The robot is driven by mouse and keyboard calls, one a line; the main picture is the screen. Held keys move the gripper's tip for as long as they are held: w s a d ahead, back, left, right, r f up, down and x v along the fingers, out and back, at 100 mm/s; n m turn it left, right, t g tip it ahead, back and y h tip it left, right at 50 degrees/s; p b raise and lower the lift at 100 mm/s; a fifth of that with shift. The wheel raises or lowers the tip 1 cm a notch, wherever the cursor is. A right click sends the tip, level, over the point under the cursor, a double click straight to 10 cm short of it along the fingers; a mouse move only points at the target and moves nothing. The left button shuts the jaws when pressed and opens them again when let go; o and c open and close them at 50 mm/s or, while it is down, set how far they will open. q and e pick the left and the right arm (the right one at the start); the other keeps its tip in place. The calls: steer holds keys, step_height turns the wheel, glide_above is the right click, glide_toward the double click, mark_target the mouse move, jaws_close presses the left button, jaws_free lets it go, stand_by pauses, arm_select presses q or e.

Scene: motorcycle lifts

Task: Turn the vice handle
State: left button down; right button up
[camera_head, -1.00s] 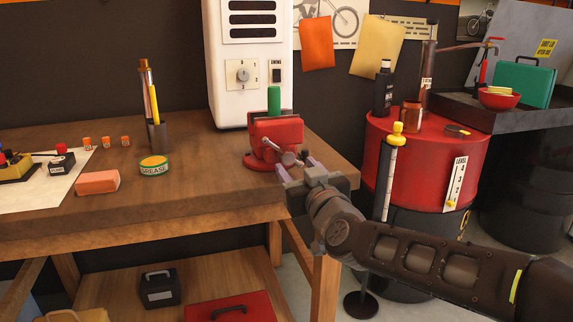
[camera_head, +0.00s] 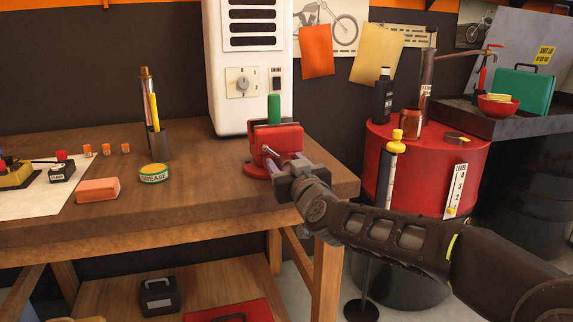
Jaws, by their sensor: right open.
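The red vice (camera_head: 277,139) stands on the wooden bench near its right end, with a green cylinder (camera_head: 274,107) upright in its jaws. The vice handle (camera_head: 268,150) is a short grey bar with a knob, at the vice's front; part of it is hidden behind my gripper. My right gripper (camera_head: 284,165) is open, right in front of the vice with its fingers at the handle. I cannot tell whether they touch the handle. My left gripper is not in view.
A grease tin (camera_head: 154,173), an orange block (camera_head: 97,190) and a pen holder (camera_head: 158,139) stand left on the bench (camera_head: 200,204). A white heater (camera_head: 249,75) stands behind the vice. A red drum (camera_head: 430,160) is at the right. Bench space left of the vice is clear.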

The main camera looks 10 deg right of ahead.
steer(key=shift+c, duration=0.4)
jaws_close()
steer(key=shift+m, duration=0.5)
